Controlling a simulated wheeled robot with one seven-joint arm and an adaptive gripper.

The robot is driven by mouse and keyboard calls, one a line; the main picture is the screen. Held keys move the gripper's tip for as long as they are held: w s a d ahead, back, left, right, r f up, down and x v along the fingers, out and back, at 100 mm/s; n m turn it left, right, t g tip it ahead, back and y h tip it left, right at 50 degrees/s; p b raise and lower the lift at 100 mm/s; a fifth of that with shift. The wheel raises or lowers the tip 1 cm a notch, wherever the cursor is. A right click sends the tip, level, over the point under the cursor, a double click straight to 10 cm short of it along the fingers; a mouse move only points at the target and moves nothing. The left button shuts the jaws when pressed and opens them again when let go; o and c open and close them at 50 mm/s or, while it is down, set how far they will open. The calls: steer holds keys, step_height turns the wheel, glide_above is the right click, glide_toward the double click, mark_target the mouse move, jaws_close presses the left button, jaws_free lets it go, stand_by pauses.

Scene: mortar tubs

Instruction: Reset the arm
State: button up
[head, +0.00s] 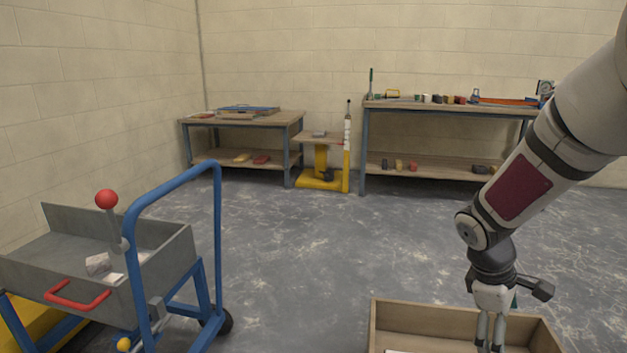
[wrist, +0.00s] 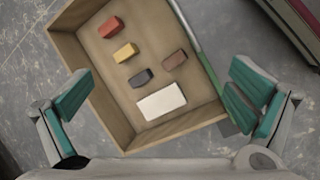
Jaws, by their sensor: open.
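My arm reaches in from the right of the head view, with my gripper (head: 491,330) pointing down over a wooden box at the bottom edge. In the wrist view my gripper (wrist: 160,100) is open, its teal-padded fingers wide apart with nothing between them in its grasp. The wooden box (wrist: 75,63) lies below, in view between and beyond the fingers. In it are a red block (wrist: 110,27), a yellow block (wrist: 125,52), a dark grey block (wrist: 141,78), a brown block (wrist: 174,60) and a white block (wrist: 161,102), apart from the fingers.
A grey tub cart (head: 165,260) with a blue handle (head: 217,230) stands at the left. Two workbenches (head: 245,119) (head: 440,105) and a yellow stand (head: 322,182) line the back wall. The grey floor (head: 300,250) between is clear.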

steer(key=s+a+r+m, duration=0.5)
steer(key=s+a+r, duration=0.4)
steer(key=s+r, duration=0.25)
steer(key=s+a+r+m+t+y, duration=0.1)
steer(key=s+a+r+m+y, duration=0.25)
steer(key=s+a, duration=0.85)
step_height(320, 180, up, 39)
steer(key=s+d+t+p, duration=0.1)
steer(key=t+p, duration=0.3)
steer(key=p, duration=3.4)
steer(key=shift+s+d+r+y, duration=0.2)
steer(key=shift+s+d+y, duration=0.15)
steer(key=shift+d, duration=0.1)
